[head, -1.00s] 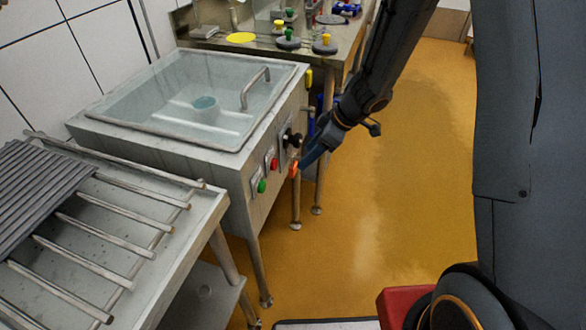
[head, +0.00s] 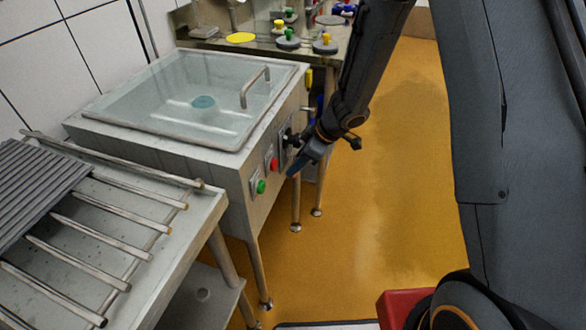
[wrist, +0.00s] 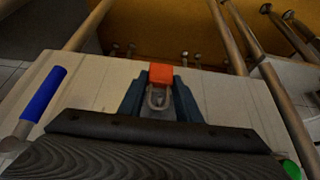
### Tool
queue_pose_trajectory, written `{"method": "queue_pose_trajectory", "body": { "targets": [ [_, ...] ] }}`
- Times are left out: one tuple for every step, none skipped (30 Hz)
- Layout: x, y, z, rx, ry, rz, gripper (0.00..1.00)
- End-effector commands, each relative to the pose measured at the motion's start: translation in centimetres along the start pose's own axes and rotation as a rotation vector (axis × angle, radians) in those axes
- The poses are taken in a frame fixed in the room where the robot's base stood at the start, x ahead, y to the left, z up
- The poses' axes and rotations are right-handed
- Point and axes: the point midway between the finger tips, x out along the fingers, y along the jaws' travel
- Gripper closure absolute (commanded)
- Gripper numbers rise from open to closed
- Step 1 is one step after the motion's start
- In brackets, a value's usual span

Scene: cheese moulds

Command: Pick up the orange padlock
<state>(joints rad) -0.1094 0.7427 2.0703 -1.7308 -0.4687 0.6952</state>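The orange padlock (wrist: 160,75) shows in the wrist view, its metal shackle (wrist: 158,99) toward the camera, against the pale front of the steel vat. My gripper's blue fingers (wrist: 160,90) stand on either side of it, and it lies between the tips. The fingers look spread, with no clear grip on the padlock. In the head view my gripper (head: 297,166) is at the vat's front panel beside the black switch (head: 289,138), and it hides the padlock there.
The glass-lidded vat (head: 150,148) has a red button (head: 271,164) and a green button (head: 259,187) near my gripper. A blue handle (wrist: 43,94) sticks out at left in the wrist view. A rack table (head: 205,215) stands front left. Orange floor is free to the right.

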Motion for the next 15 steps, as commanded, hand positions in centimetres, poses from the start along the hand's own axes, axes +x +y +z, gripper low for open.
{"method": "queue_pose_trajectory", "body": {
  "targets": [
    [-0.01, 0.0, 0.0, 0.0, 0.0, 0.0, 0.84],
    [-0.01, 0.01, 0.0, 0.0, 0.0, 0.0, 0.89],
    [-0.02, 0.01, -0.01, 0.0, 0.0, 0.0, 0.92],
    [-0.02, 0.01, -0.01, 0.0, 0.0, 0.0, 0.92],
    [-0.02, 0.01, -0.01, 0.0, 0.0, 0.0, 0.92],
    [-0.02, 0.01, -0.01, 0.0, 0.0, 0.0, 0.92],
    [-0.02, 0.01, -0.01, 0.0, 0.0, 0.0, 0.93],
    [-0.02, 0.01, -0.01, 0.0, 0.0, 0.0, 0.93],
    [-0.04, 0.01, -0.03, 0.0, 0.0, 0.0, 0.93],
    [-0.08, 0.02, -0.05, 0.0, 0.0, 0.0, 0.93],
    [-0.14, 0.02, -0.08, 0.0, 0.001, 0.001, 0.93],
    [-0.26, 0.03, -0.16, 0.0, 0.001, 0.001, 0.93],
    [-0.38, 0.04, -0.24, -0.001, 0.001, 0.001, 0.93],
    [-0.54, 0.05, -0.34, -0.001, 0.001, 0.001, 0.93],
    [-0.8, 0.05, -0.5, -0.001, 0.002, 0.001, 0.93]
  ]
}}
